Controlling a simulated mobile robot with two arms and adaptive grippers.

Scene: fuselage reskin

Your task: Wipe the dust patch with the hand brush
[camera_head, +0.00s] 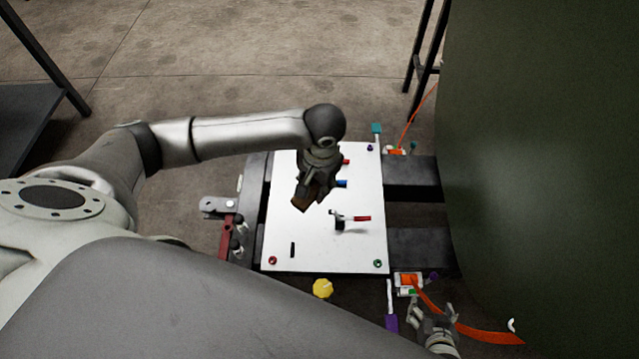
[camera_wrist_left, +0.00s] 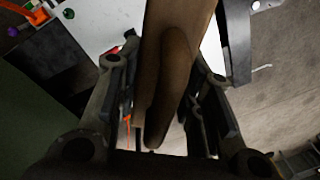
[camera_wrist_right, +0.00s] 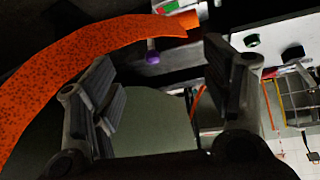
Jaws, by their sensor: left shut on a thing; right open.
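My left gripper (camera_head: 313,187) is over the white panel (camera_head: 318,250), shut on a brown wooden hand brush (camera_head: 301,202). In the left wrist view the brush (camera_wrist_left: 175,70) lies between the two fingers, with the panel partly seen behind it. I cannot tell whether the brush touches the panel. I cannot make out a dust patch; the arm and brush hide part of the panel. My right gripper (camera_head: 436,322) is open and empty at the lower right, near an orange strip (camera_head: 488,334). The strip also shows in the right wrist view (camera_wrist_right: 75,60).
A black and red tool (camera_head: 350,219) and a small black bar (camera_head: 292,249) are on the panel. A large dark green curved surface (camera_head: 545,150) blocks the right side.

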